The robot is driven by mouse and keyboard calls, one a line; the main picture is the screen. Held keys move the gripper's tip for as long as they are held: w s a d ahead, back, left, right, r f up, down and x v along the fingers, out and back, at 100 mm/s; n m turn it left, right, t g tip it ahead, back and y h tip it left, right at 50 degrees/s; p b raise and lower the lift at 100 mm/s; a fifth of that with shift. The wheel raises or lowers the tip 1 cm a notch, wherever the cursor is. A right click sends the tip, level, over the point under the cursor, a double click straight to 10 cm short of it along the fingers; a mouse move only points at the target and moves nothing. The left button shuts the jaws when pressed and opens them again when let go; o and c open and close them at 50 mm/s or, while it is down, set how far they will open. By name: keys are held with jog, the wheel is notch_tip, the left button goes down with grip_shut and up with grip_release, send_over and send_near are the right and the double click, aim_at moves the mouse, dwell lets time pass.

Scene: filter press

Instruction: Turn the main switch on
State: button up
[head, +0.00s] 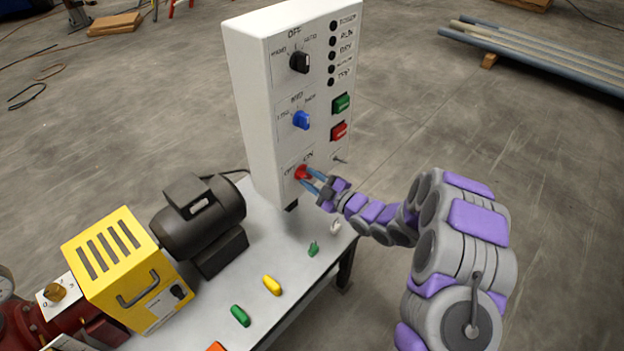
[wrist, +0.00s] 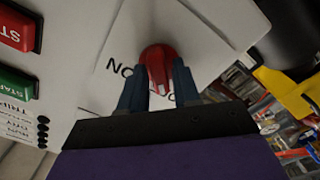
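The main switch is a red rotary knob (head: 302,172) low on the white control panel (head: 262,100), with OFF and ON lettering above it. In the wrist view the red knob (wrist: 157,62) sits between the two blue fingers of my gripper (wrist: 157,88). My gripper also shows in the head view (head: 311,181), reaching the knob from the lower right. The fingers stand on both sides of the knob's grip; whether both press on it is not clear. The knob's exact pointing direction is partly hidden by the fingers.
The panel also carries a black selector (head: 300,62), a blue selector (head: 301,120), a green button (head: 341,103) and a red button (head: 339,131). A dark motor (head: 198,215) and a yellow box (head: 125,268) stand on the grey table (head: 290,262) below.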

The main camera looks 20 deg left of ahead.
grip_shut()
jog(key=shift+p, duration=0.4)
jog(key=m+p, duration=0.7)
jog(key=shift+s+r+m+p, duration=0.1)
jog(key=shift+m+p, duration=0.2)
jog(key=shift+p, duration=0.05)
jog(key=m+p, duration=0.4)
jog(key=m, duration=0.1)
jog(key=m+p, duration=0.3)
jog(key=m, duration=0.2)
jog(key=shift+d+m, duration=0.1)
jog(key=shift+m, duration=0.2)
